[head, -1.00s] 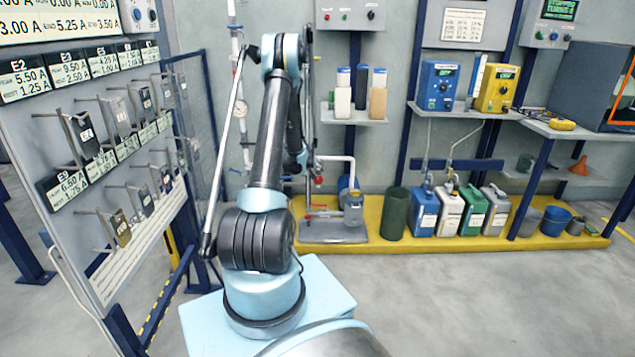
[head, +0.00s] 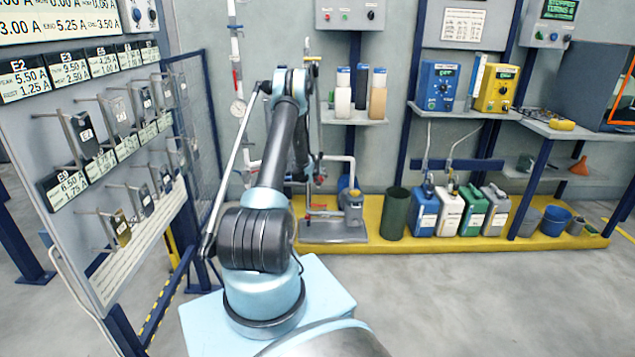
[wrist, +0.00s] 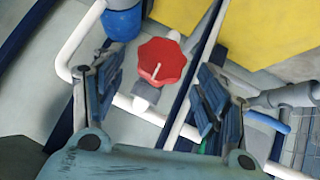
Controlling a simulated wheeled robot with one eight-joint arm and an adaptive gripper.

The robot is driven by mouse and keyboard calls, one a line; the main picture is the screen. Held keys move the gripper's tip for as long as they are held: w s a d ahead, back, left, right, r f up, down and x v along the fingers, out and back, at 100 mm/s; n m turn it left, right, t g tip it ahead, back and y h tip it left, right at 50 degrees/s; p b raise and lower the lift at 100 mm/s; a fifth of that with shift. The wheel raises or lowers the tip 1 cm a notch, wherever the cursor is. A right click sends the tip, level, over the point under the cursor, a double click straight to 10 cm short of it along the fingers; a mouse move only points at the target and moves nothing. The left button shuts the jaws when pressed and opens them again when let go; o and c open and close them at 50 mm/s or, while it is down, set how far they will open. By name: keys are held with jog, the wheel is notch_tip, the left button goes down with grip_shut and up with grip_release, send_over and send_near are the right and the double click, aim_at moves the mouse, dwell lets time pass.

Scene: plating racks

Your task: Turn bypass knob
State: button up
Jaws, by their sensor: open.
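A red lobed knob (wrist: 161,62) on a white and grey pipe fitting shows in the wrist view, between and beyond my fingers. No label on it can be read. My gripper (wrist: 157,82) is open, with one blue-grey finger to the left of the knob and one to the right. Neither finger appears to touch it. In the head view a small red part (head: 319,180) shows on the pipework just right of my arm; I cannot tell whether it is the same knob. My gripper is hidden behind my arm in that view.
White pipes (wrist: 80,38) run around the knob in the wrist view. In the head view, a pump unit (head: 351,208) and a dark green bin (head: 394,214) stand at the yellow plinth. A panel with hooks (head: 75,190) is close on the left. Floor at right is clear.

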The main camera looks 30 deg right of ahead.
aim_at(318, 178)
jog(key=shift+x, duration=1.85)
jog(key=c, duration=1.1)
